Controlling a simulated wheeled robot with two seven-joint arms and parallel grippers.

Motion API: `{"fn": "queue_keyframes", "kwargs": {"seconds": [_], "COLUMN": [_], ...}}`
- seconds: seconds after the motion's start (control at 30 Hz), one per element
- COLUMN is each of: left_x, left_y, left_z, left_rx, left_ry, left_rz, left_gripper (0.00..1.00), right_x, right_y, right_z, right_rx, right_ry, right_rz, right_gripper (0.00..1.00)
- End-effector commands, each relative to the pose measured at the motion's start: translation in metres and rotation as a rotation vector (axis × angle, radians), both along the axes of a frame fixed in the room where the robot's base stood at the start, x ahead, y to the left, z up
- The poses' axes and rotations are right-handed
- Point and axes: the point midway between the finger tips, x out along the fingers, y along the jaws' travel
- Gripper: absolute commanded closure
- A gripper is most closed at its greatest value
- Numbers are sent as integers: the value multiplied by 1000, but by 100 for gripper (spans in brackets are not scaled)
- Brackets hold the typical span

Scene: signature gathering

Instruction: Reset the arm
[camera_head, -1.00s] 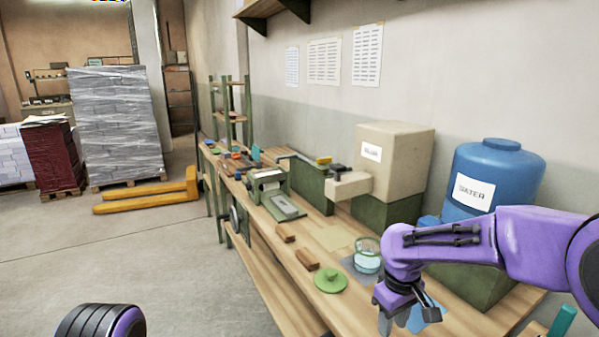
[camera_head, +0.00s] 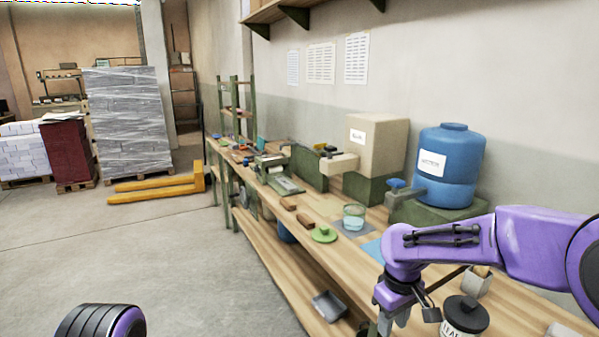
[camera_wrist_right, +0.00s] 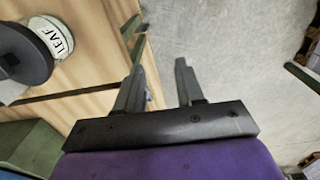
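My right arm, purple with a dark gripper (camera_head: 392,318), hangs in front of the workbench (camera_head: 345,268) in the head view. In the right wrist view the two dark fingers of the right gripper (camera_wrist_right: 159,80) stand apart with nothing between them. Floor and the bench edge show beyond them. A jar labelled LEAF (camera_wrist_right: 48,38) with a dark lid is left of the fingers and apart from them. The jar also shows just right of the gripper in the head view (camera_head: 465,318). My left gripper is out of the picture.
On the bench are a blue water drum (camera_head: 447,168), a beige box dispenser (camera_head: 378,145), a glass bowl (camera_head: 353,217), a green lid (camera_head: 324,235) and wooden blocks. A dark tray (camera_head: 330,306) lies on the lower shelf.

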Motion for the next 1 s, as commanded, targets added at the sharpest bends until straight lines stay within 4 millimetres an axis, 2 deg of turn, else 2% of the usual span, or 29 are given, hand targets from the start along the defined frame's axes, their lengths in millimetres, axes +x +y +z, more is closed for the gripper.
{"fn": "queue_keyframes", "kwargs": {"seconds": [0.47, 0.57, 0.67, 0.77, 0.87, 0.97, 1.0], "left_x": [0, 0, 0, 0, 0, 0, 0], "left_y": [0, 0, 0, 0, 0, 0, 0], "left_z": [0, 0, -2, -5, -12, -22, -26], "left_rx": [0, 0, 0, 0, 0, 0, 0], "left_ry": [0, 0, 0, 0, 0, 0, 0], "left_rz": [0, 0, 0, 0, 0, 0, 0], "left_gripper": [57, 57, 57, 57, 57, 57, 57], "right_x": [39, 48, 53, 53, 41, 5, -13], "right_y": [20, 22, 22, 18, 6, -18, -29], "right_z": [-5, -10, -23, -49, -94, -157, -179], "right_rx": [131, 172, 217, 261, 296, 298, 287], "right_ry": [-242, -321, -399, -477, -558, -632, -654], "right_rz": [-159, -225, -305, -407, -549, -722, -784], "right_gripper": [62, 62, 62, 62, 62, 62, 62]}}
